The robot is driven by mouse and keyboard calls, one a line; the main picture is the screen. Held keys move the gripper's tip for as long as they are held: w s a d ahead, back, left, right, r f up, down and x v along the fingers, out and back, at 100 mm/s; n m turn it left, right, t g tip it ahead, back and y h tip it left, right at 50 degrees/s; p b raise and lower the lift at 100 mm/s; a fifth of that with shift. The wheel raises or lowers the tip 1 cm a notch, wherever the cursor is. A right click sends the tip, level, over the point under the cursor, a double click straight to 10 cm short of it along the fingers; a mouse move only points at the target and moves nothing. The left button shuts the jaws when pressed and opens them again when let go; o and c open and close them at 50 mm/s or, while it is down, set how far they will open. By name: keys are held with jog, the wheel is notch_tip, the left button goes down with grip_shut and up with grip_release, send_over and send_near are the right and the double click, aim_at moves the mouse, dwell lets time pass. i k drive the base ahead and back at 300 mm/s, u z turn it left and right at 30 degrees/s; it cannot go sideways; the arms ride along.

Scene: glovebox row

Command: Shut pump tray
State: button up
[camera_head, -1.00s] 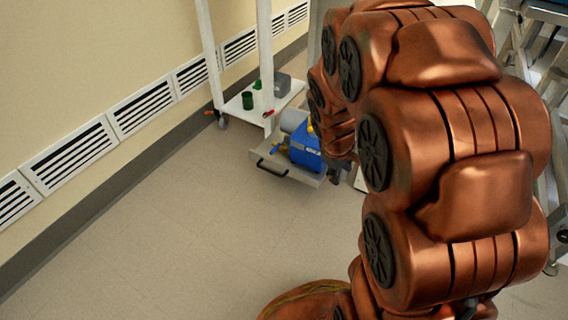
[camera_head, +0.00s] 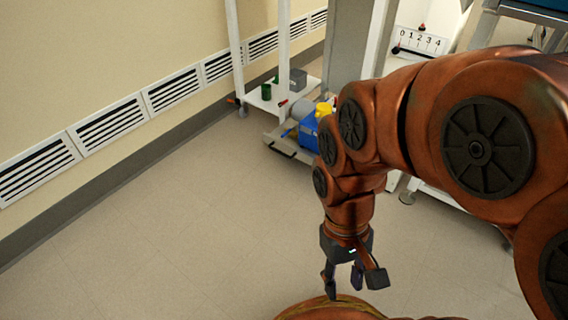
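The pump tray (camera_head: 278,143) is a low grey tray with a dark handle (camera_head: 282,152) on its front edge. It sticks out near the floor beside the white cart. A blue and grey pump (camera_head: 307,128) with a yellow part on top sits on it. My arm hides the tray's right side. My gripper (camera_head: 343,287) points down over open floor, in front of the tray and well apart from it. Its dark fingers are spread, and nothing shows between them.
A white cart (camera_head: 262,101) with green cups (camera_head: 266,91) and a grey box (camera_head: 298,80) stands behind the tray, near the vented wall (camera_head: 110,122). A white frame with a numbered scale (camera_head: 421,41) stands at the back right. The floor (camera_head: 170,230) at left is clear.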

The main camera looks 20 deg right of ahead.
aim_at(304, 148)
jog(key=u, duration=0.85)
jog(key=i, duration=0.95)
jog(key=u, duration=0.3)
